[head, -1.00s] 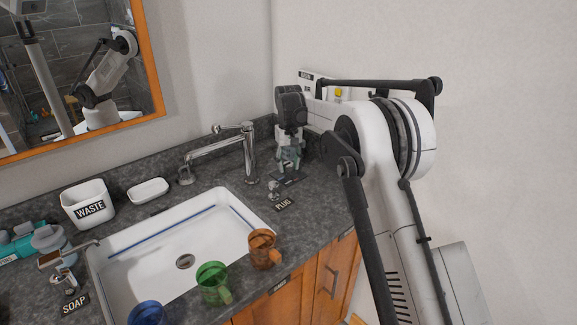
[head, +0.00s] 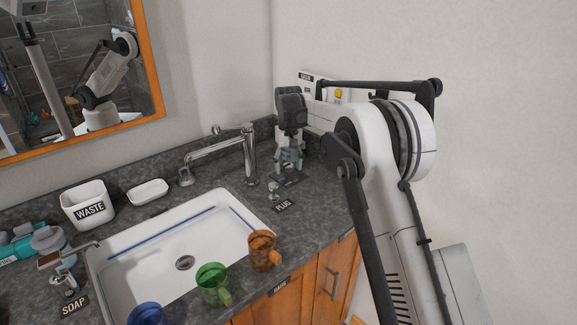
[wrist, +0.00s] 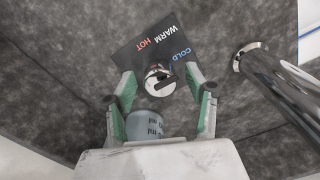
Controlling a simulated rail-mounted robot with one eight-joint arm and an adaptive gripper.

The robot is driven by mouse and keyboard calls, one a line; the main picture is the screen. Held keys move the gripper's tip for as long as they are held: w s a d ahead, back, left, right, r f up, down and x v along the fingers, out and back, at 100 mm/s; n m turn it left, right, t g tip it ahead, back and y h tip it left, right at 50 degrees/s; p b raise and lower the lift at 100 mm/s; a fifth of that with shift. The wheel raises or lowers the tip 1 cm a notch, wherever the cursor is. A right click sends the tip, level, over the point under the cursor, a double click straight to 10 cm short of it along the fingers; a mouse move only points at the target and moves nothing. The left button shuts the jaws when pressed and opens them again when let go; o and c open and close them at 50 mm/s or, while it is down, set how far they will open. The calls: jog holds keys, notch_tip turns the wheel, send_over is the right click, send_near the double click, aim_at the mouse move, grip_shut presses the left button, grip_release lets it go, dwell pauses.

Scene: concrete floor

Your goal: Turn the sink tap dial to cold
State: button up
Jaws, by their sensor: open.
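The tap dial (wrist: 159,82) is a small round chrome knob with a dark bar on its top. It sits on a dark plate (wrist: 143,57) marked HOT, WARM and COLD. The bar's exact setting is hard to tell. My gripper (wrist: 162,84) is open, with one green-padded finger on each side of the dial and gaps between. In the head view my gripper (head: 290,162) points down at the counter right of the chrome tap (head: 249,160), and it hides the dial there. The tap's chrome column (wrist: 262,70) shows at right in the wrist view.
The white sink (head: 215,225) is left of my gripper. A plug knob (head: 273,187) stands close in front. Orange (head: 262,252), green (head: 212,284) and blue (head: 147,315) mugs line the front edge. A waste cup (head: 88,205) and white dish (head: 148,191) stand left. Walls close the back and right.

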aim_at(289, 164)
notch_tip(289, 164, up, 12)
dwell(0.6)
jog(key=s+d+r+m+t, duration=0.1)
jog(key=s+d+r, duration=0.35)
jog(key=s, duration=0.25)
jog(key=s+d+r+t, duration=0.1)
jog(key=s+d+r, duration=0.3)
jog(key=s+d, duration=0.25)
jog(key=s+d+r+m+t, duration=0.1)
jog(key=s+d+r, duration=0.4)
jog(key=s, duration=0.3)
jog(key=s+d+f+t, duration=0.1)
jog(key=s+d+f, duration=0.2)
jog(key=s, duration=0.6)
jog(key=s+d+f+m+t, duration=0.1)
jog(key=s+d+f, duration=0.1)
jog(key=s+f, duration=0.4)
jog(key=s+d+f+m+t, duration=0.1)
jog(key=s+d+f+t, duration=0.1)
jog(key=s, duration=1)
notch_tip(289, 164, down, 2)
jog(key=shift+s+d+f, duration=0.15)
jog(key=shift+s+d, duration=0.1)
jog(key=shift+d, duration=0.6)
